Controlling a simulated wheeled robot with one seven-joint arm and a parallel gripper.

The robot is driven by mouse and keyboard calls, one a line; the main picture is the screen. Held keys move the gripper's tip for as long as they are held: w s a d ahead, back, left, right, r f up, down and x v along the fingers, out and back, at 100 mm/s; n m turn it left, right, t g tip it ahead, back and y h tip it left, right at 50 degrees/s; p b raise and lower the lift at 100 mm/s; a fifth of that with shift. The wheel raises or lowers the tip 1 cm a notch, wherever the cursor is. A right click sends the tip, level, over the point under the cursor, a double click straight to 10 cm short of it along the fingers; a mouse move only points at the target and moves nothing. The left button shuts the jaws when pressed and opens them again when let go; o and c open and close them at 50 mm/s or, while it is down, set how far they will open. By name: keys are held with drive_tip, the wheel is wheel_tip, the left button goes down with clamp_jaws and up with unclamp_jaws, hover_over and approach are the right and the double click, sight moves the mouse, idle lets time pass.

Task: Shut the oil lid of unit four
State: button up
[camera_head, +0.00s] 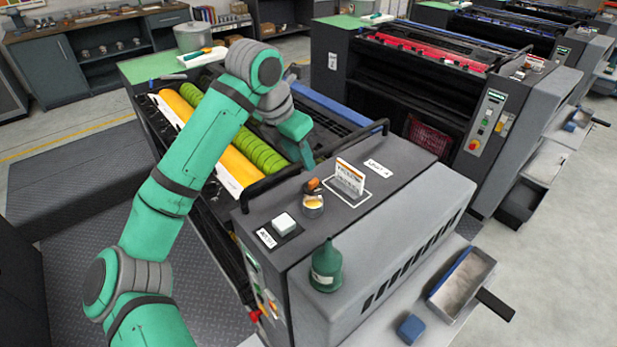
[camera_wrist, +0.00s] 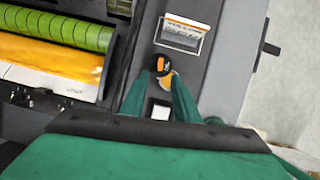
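Unit four (camera_head: 400,215) is the near grey printing unit, with a small plate on top that seems to read "UNIT 4". Its oil cup (camera_head: 313,206) stands on the top panel with yellow oil showing. The oil lid (camera_head: 313,185), black and orange, stands open at the cup's far edge. In the wrist view the lid (camera_wrist: 160,64) and the oil (camera_wrist: 167,79) show between and just beyond my fingertips. My gripper (camera_wrist: 166,80) is open and empty, its two green fingers apart. In the head view my gripper (camera_head: 304,155) hangs above the panel; its fingertips are hard to make out.
A card holder (camera_head: 349,178) stands beside the cup. A white block (camera_head: 284,222) and a green oil bottle (camera_head: 325,267) are nearer. A black rail (camera_head: 320,162) edges the panel beside the green roller (camera_head: 260,152). A grey tray (camera_head: 462,282) is at right.

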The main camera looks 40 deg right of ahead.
sight(313, 181)
drive_tip(key=x, duration=0.9)
drive_tip(key=shift+d+f, duration=0.2)
drive_tip(key=shift+f, duration=0.1)
drive_tip(key=shift+c, duration=0.3)
clamp_jaws()
